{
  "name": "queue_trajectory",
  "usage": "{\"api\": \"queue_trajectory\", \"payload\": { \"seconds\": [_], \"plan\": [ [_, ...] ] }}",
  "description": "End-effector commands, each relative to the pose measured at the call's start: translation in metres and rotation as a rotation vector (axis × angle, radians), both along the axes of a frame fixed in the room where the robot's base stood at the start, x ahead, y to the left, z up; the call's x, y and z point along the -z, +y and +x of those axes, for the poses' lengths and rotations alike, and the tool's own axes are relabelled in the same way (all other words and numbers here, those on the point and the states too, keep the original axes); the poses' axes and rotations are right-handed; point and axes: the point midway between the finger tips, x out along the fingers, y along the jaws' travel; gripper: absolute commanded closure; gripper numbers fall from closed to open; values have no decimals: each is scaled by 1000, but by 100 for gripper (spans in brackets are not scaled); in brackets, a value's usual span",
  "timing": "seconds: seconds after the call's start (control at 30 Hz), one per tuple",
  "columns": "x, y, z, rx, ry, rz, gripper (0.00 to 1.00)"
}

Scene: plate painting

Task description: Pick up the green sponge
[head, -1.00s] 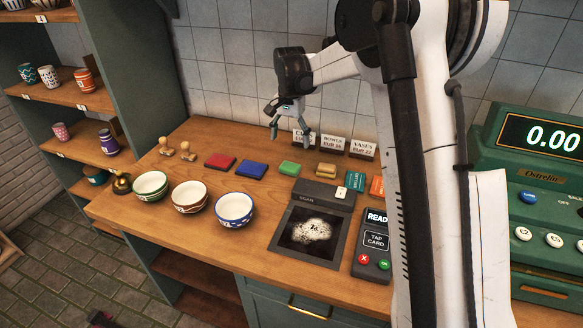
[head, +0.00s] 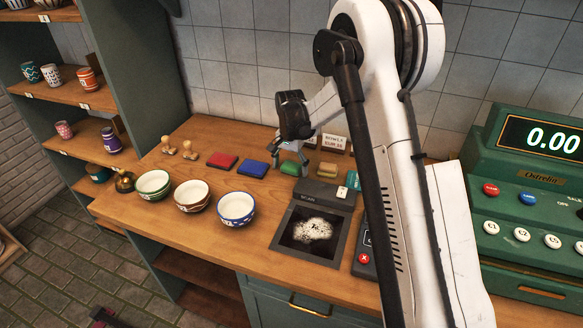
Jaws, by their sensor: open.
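The green sponge (head: 290,169) lies on the wooden counter (head: 165,235) between a blue pad and a tan sponge. It is partly hidden by my gripper (head: 290,162). My gripper is open and points down, close over the green sponge, with a finger toward each side of it. I cannot tell whether the fingers touch it.
A blue pad (head: 252,169) and a red pad (head: 222,161) lie to the left, and a tan sponge (head: 327,169) to the right. Price signs (head: 333,142) stand behind. Bowls (head: 236,208) and a scanner (head: 310,230) are in front.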

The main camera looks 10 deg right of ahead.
Motion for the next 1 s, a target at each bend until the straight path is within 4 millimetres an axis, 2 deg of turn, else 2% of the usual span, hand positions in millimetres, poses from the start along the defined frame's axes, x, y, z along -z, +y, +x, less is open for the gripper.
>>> {"api": "queue_trajectory", "payload": {
  "seconds": [0.23,0.5,0.57,0.87,1.0],
  "plan": [
    [2,0,0,0,0,0,24],
    [2,0,0,0,0,0,60],
    [1,0,0,0,0,0,66],
    [-1,0,0,0,0,0,66],
    [-9,0,0,0,0,0,66]
  ]
}}
